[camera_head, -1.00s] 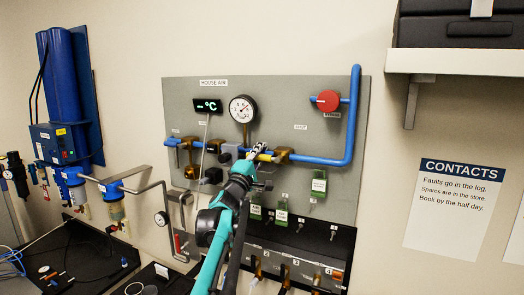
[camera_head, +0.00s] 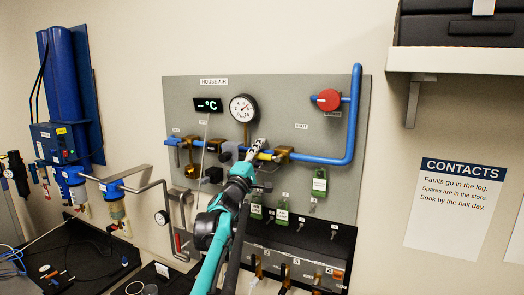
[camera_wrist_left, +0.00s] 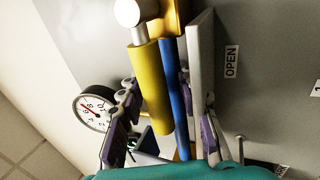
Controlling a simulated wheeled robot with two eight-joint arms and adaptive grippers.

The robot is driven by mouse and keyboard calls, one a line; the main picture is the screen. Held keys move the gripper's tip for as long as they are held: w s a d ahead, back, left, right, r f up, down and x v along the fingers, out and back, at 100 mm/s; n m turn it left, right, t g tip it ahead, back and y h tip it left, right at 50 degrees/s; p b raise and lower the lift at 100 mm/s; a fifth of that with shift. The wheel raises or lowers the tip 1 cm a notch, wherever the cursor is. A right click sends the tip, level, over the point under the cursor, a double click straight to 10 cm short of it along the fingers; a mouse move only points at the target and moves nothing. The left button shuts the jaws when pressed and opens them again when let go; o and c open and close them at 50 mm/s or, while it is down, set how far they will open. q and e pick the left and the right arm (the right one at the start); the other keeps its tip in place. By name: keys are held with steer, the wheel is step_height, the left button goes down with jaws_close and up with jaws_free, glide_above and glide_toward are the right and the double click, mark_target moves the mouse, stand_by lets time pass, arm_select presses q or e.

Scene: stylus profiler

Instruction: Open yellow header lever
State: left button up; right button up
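The yellow lever (camera_head: 265,156) lies along the blue pipe on the house air panel in the head view. In the left wrist view the yellow lever (camera_wrist_left: 152,92) is a thick yellow sleeve on a metal rod, beside the blue pipe (camera_wrist_left: 176,100). My left gripper (camera_head: 256,147) is at the lever and partly covers it in the head view. In the left wrist view the fingers of my left gripper (camera_wrist_left: 167,108) stand apart, one on each side of the lever and pipe. Contact with the lever cannot be told. My right gripper is not in view.
A gauge (camera_head: 243,108), a red knob (camera_head: 328,100) and a display (camera_head: 207,105) are on the grey panel (camera_head: 285,90). Brass valves (camera_head: 284,154) sit on the pipe. Green tags (camera_head: 320,182) hang below. A shelf (camera_head: 450,62) juts out at upper right.

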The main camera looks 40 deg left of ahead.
arm_select(q)
steer(key=v, duration=1.1)
steer(key=w+d+f+m+g+h+b, duration=0.25)
steer(key=d+f+m+h+b, duration=0.6)
steer(key=d+f, duration=0.9)
steer(key=s+d+f+m+g+h+b, duration=0.1)
steer(key=s+d+f+m+g+b, duration=0.2)
steer(key=d+f, duration=0.4)
steer(key=s+d+f+m+g+h+b, duration=0.1)
steer(key=s+d+f+m+g+b, duration=0.15)
steer(key=d+f, duration=0.45)
steer(key=s+d+f+m+g+y+b, duration=0.1)
steer(key=s+d+f+m+g+b, duration=0.2)
steer(key=f, duration=0.6)
steer(key=s+d+f+m+g+b, duration=0.15)
steer(key=s+f+b, duration=0.3)
steer(key=f, duration=0.45)
steer(key=s+a+f+m+g+y+b, duration=0.1)
steer(key=s+f+y+b, duration=0.1)
steer(key=f, duration=0.5)
steer(key=s+f+m+g+y+b, duration=0.1)
steer(key=s+f+y+b, duration=0.1)
steer(key=s+f+b, duration=0.2)
step_height(320, 180, down, 4)
steer(key=s, duration=0.2)
steer(key=shift+s+a, duration=0.35)
steer(key=shift+a, duration=0.05)
